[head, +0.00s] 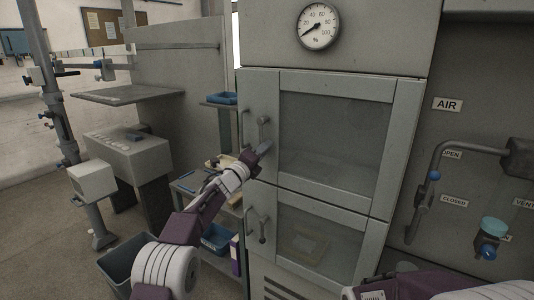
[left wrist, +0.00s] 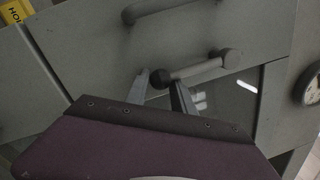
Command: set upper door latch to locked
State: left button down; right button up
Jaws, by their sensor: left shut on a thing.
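The upper door (head: 335,130) is a grey framed door with a dark window, and it looks shut. Its latch (head: 263,128) is a short grey lever on the left frame, hanging roughly downward beside a bar handle (head: 245,125). My left gripper (head: 260,152) is at the lever's lower end. In the left wrist view the latch (left wrist: 203,66) shows as a rounded bar, and its dark-tipped end sits between the fingers of my left gripper (left wrist: 162,85). The fingers are shut on that end. My right gripper is not in view; only part of my right arm shows at the bottom right.
A lower door with its own latch and handle (head: 250,225) is below. A round gauge (head: 318,26) is above. Pipework with a lever (head: 420,200) is on the right. A shelf cart with blue trays (head: 215,238) and a grey bin (head: 128,262) stand to the left.

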pick_arm(q)
jog(key=shift+w+a+r+m, duration=0.1)
jog(key=shift+a+r+m, duration=0.25)
jog(key=shift+r+m, duration=0.35)
jog(key=c, duration=1.2)
grip_release()
jog(key=shift+o, duration=1.4)
jog(key=shift+w, duration=0.15)
jog(key=shift+a+f, duration=0.2)
jog(key=shift+d, duration=0.1)
jog(key=shift+d+f, duration=0.1)
jog(key=shift+f, duration=0.05)
